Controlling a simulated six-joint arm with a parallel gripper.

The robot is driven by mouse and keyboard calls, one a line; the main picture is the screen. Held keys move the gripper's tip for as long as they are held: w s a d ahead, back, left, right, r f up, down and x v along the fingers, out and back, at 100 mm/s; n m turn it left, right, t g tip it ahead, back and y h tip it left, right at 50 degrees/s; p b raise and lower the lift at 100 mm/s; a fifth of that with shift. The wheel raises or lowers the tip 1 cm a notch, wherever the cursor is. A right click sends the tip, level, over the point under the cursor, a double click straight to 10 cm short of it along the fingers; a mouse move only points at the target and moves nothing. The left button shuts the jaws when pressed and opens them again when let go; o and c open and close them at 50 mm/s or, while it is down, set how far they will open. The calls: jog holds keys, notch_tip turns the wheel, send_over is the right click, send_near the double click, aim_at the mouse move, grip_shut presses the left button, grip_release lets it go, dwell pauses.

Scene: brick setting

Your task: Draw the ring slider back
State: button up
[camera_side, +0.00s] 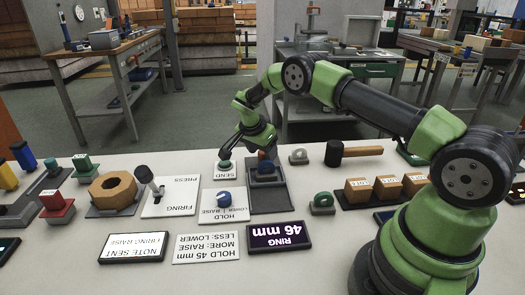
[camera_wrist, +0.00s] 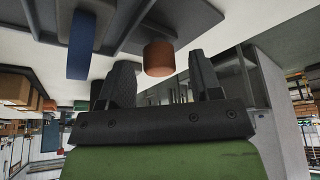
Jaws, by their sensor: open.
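The ring slider stands on a dark grey base (camera_side: 270,200) right of the hold card, with a blue upright part (camera_side: 266,167). In the wrist view a blue upright plate (camera_wrist: 80,45) and an orange-brown round piece (camera_wrist: 158,52) show at a dark grey base (camera_wrist: 130,25). My gripper (camera_wrist: 160,68) is open; the round piece appears between and just beyond its fingertips. I cannot tell if they touch it. In the side view my gripper (camera_side: 246,152) is low above the SEND button (camera_side: 224,165) and the slider's far end, partly hiding the slider.
A card (camera_side: 207,247) says HOLD 45 mm. A blue knob (camera_side: 224,199) sits on the hold card. The firing lever (camera_side: 148,180) is left; a mallet (camera_side: 350,152) and wooden blocks (camera_side: 386,187) are right.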

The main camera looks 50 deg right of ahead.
jog(key=shift+d+f, duration=0.1)
jog(key=shift+f, duration=0.15)
grip_shut()
jog(key=shift+w+d, duration=0.75)
grip_release()
